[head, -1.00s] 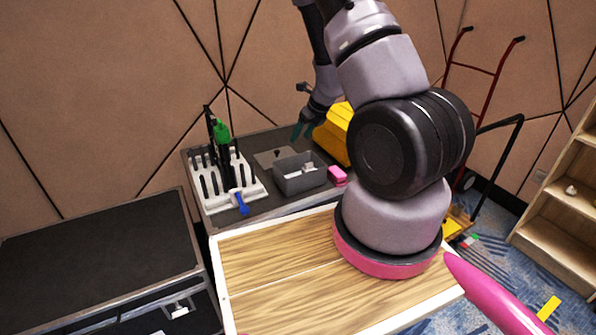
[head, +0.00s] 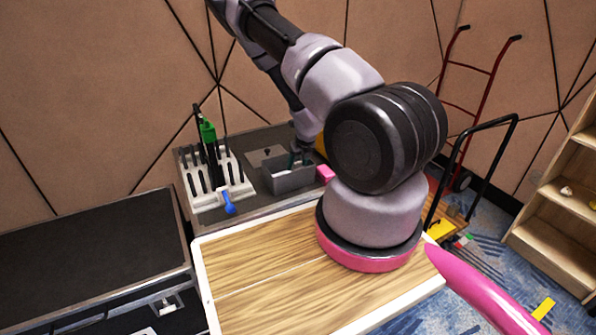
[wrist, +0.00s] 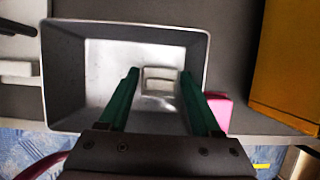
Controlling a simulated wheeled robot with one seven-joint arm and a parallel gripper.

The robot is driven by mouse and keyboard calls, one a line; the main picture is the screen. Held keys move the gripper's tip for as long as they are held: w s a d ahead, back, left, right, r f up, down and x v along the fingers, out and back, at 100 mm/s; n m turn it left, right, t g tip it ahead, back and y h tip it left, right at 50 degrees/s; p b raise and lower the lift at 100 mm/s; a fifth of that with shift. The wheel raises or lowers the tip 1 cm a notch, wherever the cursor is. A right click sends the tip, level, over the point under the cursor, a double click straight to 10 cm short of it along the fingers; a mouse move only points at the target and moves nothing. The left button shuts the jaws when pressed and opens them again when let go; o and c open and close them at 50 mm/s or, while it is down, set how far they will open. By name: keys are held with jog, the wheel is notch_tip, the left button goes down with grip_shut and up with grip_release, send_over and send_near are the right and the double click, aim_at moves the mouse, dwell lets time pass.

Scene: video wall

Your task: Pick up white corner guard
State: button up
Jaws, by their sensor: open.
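The white corner guard (wrist: 160,92) is a small pale piece on the floor of a grey bin (wrist: 68,75). It shows between my fingers in the wrist view. In the head view the bin (head: 290,182) stands on the dark case top, and I cannot make out the guard there clearly. My gripper (wrist: 159,73) is open, with a green finger on either side of the guard and nothing held. In the head view my gripper (head: 299,158) points down at the bin, its tips partly hidden. I cannot tell whether the fingers touch the guard.
A pink block (head: 325,174) sits right beside the bin. A white rack (head: 216,185) with dark tools stands to its left, with a blue item (head: 229,203) at its front. A yellow box (wrist: 288,70) stands to the right.

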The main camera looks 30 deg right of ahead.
aim_at(296, 167)
jog(key=shift+x, duration=1.5)
jog(key=c, duration=1)
jog(key=shift+r, duration=0.1)
